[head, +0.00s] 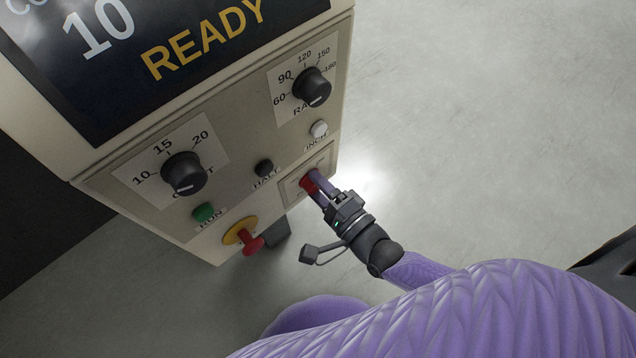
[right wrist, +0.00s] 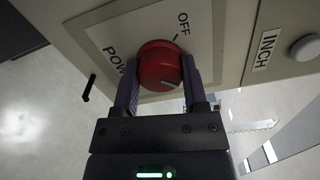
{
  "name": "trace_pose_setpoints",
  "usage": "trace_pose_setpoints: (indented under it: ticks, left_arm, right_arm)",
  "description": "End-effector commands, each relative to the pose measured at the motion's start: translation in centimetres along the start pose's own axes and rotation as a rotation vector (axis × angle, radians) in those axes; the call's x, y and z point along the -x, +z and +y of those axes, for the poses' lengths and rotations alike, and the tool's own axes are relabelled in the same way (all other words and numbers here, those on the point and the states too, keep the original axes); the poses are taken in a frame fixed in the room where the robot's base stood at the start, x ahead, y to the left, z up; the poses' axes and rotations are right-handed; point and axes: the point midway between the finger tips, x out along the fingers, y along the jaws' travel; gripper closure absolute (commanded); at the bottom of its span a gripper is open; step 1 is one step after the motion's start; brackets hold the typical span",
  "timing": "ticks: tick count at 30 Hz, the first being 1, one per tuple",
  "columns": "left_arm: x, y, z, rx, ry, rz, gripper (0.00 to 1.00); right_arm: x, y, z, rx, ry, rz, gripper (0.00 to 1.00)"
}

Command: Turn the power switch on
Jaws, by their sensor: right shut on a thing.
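The power switch (head: 309,183) is a red rotary knob on a light plate at the lower right of the control panel. It also shows large in the right wrist view (right wrist: 158,66), on a plate with "OFF" and part of "POWER" readable. A pale pointer line on the knob sits at its lower right in that view, away from the "OFF" mark. My right gripper (head: 317,190) has its two fingers on either side of the knob and is shut on it. My left gripper is not in view.
The control panel (head: 236,150) also carries a count knob (head: 184,173), a rate knob (head: 312,87), a green run button (head: 204,212), a black halt button (head: 264,167), a white inch button (head: 319,128) and a red emergency stop (head: 252,243). A screen (head: 150,50) reads READY. Floor at right is clear.

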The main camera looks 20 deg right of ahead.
Motion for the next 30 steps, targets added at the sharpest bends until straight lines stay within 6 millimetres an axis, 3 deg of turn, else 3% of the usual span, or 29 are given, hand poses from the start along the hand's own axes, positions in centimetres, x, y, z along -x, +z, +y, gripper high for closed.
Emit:
trace_pose_setpoints:
  ticks: [10, 11, 15, 25, 30]
  left_arm:
    - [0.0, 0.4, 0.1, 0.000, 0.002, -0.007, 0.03]
    - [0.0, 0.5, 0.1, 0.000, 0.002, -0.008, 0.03]
    - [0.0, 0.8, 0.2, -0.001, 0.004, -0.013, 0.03]
    - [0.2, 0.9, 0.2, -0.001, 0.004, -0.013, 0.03]
    - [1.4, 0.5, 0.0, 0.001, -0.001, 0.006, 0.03]
  right_arm:
    - [0.0, 0.0, 0.1, -0.005, 0.004, 0.000, 1.00]
    - [0.0, 0.0, 0.1, -0.005, 0.004, 0.000, 0.40]
    - [0.0, 0.0, 0.1, -0.004, 0.003, 0.000, 0.10]
    - [0.5, 0.0, -0.1, -0.002, 0.001, 0.000, 0.09]
    - [4.5, 0.1, -0.3, -0.001, 0.004, 0.000, 0.09]
